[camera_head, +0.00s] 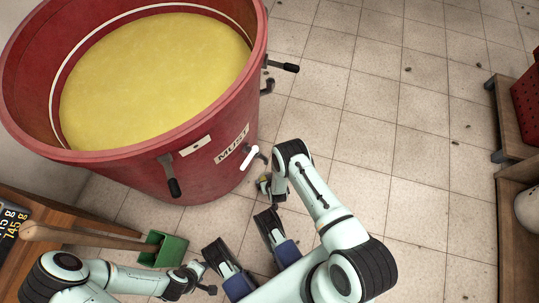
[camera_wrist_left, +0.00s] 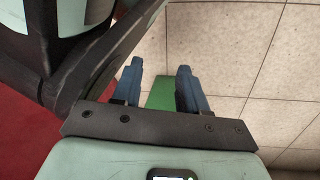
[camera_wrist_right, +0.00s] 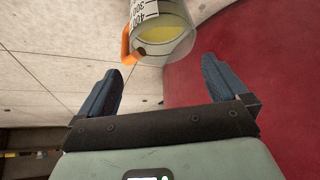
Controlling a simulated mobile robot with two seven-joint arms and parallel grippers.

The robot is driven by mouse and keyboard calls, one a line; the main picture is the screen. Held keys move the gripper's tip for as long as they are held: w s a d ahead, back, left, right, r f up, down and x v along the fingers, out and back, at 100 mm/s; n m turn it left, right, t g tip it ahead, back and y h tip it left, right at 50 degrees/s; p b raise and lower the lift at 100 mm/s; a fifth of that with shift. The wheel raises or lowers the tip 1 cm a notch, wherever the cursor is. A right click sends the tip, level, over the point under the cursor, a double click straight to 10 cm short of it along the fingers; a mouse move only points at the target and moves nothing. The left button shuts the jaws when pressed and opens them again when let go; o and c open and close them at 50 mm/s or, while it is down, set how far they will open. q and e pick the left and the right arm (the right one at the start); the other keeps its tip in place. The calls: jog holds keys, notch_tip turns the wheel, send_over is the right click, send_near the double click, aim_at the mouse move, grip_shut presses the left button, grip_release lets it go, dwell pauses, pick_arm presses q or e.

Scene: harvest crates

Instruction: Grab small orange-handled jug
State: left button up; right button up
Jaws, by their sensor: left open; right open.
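The small jug (camera_wrist_right: 165,28) shows at the top middle of the right wrist view. It is clear, with printed marks and yellow liquid, and its orange handle (camera_wrist_right: 129,45) is on the left side. In the head view it seems to be the small yellowish thing (camera_head: 263,184) beside the vat, partly hidden by my right arm. My right gripper (camera_wrist_right: 162,78) is open and empty, with the jug ahead of the fingers and not between them. My left gripper (camera_wrist_left: 158,75) is open and empty, with a green object (camera_wrist_left: 160,94) visible beyond its fingers.
A large red vat (camera_head: 130,165) marked MUST, full of yellow liquid, stands at upper left, with handles and a tap sticking out. A green container (camera_head: 167,249) and a wooden handle (camera_head: 85,235) are at lower left. Wooden shelving (camera_head: 516,120) stands at right. The tiled floor between is mostly clear.

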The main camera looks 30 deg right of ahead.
pick_arm(q)
jog(key=s+f+g+b, duration=0.2)
jog(key=s+f, duration=0.1)
jog(key=s, duration=0.2)
jog(key=shift+s+a+b, duration=0.3)
jog(key=shift+a, duration=0.05)
pick_arm(e)
jog(key=x, duration=0.5)
jog(key=shift+a, duration=0.2)
jog(key=shift+r, duration=0.1)
jog(key=shift+w, duration=0.1)
grip_shut()
pick_arm(q)
jog(key=shift+w+r, duration=0.1)
jog(key=shift+w, duration=0.05)
